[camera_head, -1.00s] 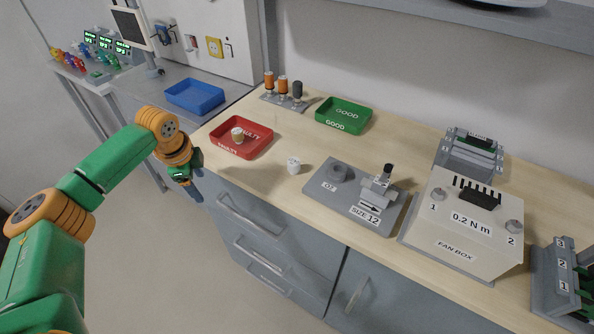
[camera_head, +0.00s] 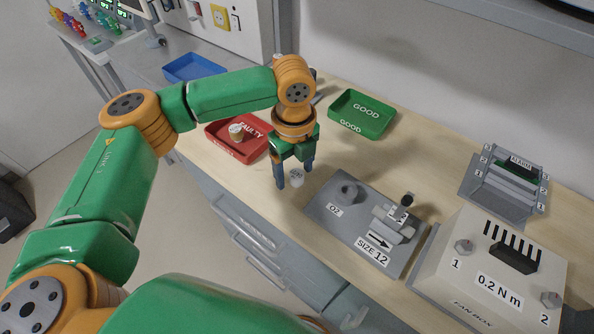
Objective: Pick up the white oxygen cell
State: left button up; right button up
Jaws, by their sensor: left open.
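The white oxygen cell (camera_head: 296,179) is a small white cylinder standing on the wooden bench, left of the grey O2 fixture (camera_head: 335,217). My left gripper (camera_head: 294,180) points down over it, with its dark blue fingers open. In the picture the fingertips lie to either side of the cell. I cannot tell how far down they reach around it, and no contact is clear. My right gripper is not in view.
A green GOOD tray (camera_head: 378,127) stands behind right. The SIZE 12 fixture and fan box (camera_head: 490,265) stand right. A blue tray (camera_head: 193,68) is far left.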

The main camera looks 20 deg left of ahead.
pick_arm(q)
jog(key=shift+f, duration=0.7)
jog(key=shift+w+f, duration=0.15)
jog(key=shift+f, duration=0.2)
jog(key=shift+w+f, duration=0.1)
jog(key=shift+w, duration=0.15)
jog(key=shift+s, duration=0.2)
jog(key=c, duration=1.1)
jog(key=shift+w, duration=0.1)
grip_shut()
